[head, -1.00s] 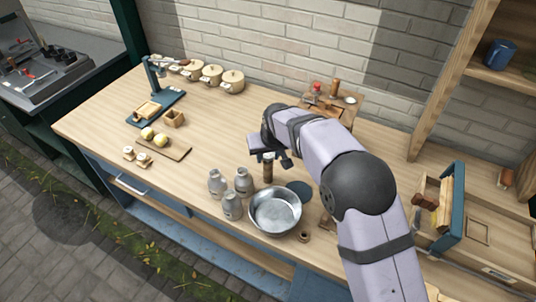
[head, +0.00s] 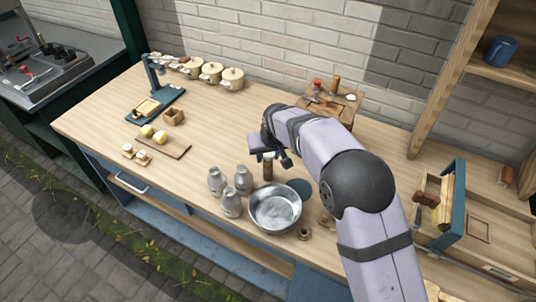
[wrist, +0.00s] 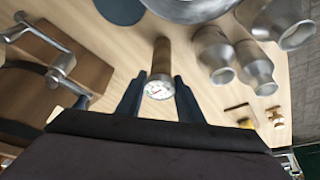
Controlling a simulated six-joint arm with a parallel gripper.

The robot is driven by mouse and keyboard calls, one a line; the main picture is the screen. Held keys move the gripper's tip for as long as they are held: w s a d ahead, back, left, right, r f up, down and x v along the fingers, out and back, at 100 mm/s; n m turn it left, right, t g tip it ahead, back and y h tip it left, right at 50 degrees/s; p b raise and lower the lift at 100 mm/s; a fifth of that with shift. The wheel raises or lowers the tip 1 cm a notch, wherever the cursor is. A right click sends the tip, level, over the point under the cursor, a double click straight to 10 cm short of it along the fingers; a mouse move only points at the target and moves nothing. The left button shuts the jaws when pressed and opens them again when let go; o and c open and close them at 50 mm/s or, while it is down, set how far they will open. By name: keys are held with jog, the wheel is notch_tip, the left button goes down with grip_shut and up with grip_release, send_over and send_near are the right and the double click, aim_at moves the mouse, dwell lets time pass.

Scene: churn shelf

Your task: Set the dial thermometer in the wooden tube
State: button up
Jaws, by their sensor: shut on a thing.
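The dial thermometer (wrist: 159,89) has a round white face with a metal rim, and it faces the wrist camera. My gripper (wrist: 158,92) is shut on it, with one dark blue finger on each side. The wooden tube (wrist: 162,55) is a brown cylinder right beyond the dial in the wrist view, in line with it. In the head view the tube (head: 268,170) stands upright on the bench beneath my gripper (head: 270,153). The thermometer's stem is hidden, and I cannot tell how deep it sits in the tube.
A metal bowl (head: 275,208) and several grey milk cans (head: 243,181) stand close to the tube. A dark round disc (head: 300,188) lies to its right. A wooden stand (head: 335,103) is behind my arm.

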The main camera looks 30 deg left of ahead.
jog(key=o, duration=0.9)
jog(key=c, duration=0.4)
jog(key=shift+o, duration=0.2)
jog(key=shift+p+v, duration=1.15)
jog(key=shift+v, duration=1.35)
